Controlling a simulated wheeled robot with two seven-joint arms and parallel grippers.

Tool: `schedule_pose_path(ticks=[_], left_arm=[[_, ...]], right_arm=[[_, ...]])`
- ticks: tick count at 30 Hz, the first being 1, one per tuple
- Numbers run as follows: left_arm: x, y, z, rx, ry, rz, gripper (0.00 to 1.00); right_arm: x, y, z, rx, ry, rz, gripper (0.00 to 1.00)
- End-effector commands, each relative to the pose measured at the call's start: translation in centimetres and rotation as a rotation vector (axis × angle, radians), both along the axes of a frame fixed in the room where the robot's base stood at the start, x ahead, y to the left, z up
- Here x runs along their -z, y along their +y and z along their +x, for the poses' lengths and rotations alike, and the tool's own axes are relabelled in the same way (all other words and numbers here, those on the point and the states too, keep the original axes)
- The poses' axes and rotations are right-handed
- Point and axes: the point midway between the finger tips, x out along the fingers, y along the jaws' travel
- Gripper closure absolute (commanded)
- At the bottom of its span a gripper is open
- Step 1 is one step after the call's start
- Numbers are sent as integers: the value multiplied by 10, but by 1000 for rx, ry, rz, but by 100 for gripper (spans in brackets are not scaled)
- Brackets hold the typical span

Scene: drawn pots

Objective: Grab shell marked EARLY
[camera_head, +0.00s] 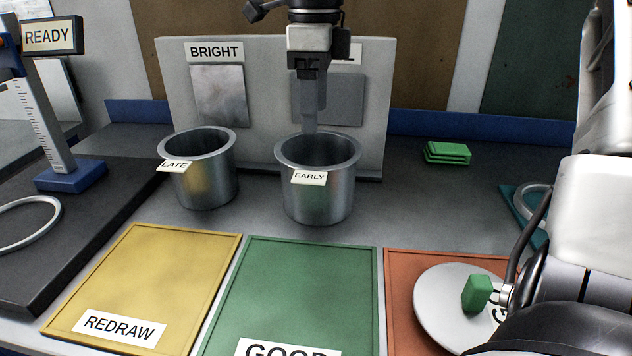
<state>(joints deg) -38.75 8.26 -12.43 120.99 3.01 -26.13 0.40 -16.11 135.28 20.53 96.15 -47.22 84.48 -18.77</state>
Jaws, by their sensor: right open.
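The shell marked EARLY (320,205) is a round, open-topped metal pot standing upright on the grey bench, with a white tag at its front rim. A matching pot tagged LATE (207,188) stands to its left. My right gripper (310,128) hangs down from the top of the view, at the far rim of the EARLY pot. Its fingers overlap from this angle, and I cannot tell whether they touch the rim. It is open and holds nothing that I can see. My left gripper is not in view.
A pale upright panel (270,95) marked BRIGHT stands behind the pots. Yellow REDRAW (145,275), green (300,290) and orange (398,300) trays lie in front. A disc (440,310) with a green knob rests on the orange tray. Green blocks (447,152) lie at right.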

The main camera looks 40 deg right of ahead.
Motion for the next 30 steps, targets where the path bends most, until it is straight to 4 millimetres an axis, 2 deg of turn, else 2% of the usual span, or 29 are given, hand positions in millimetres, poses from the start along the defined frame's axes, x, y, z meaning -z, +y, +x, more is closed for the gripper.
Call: schedule_pose_path(ticks=[1, 3, 13, 21, 30], left_arm=[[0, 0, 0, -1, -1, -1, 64], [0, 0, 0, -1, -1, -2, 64], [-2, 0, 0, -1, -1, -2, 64], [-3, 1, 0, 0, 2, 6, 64], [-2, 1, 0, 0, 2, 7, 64]], right_arm=[[12, 0, -1, -1, 6, 2, 31], [24, 0, -1, -1, 5, 1, 31], [52, 2, 0, 0, 4, 1, 31], [89, 7, 0, 0, 3, 1, 31], [95, 7, 1, 0, 1, 1, 31]])
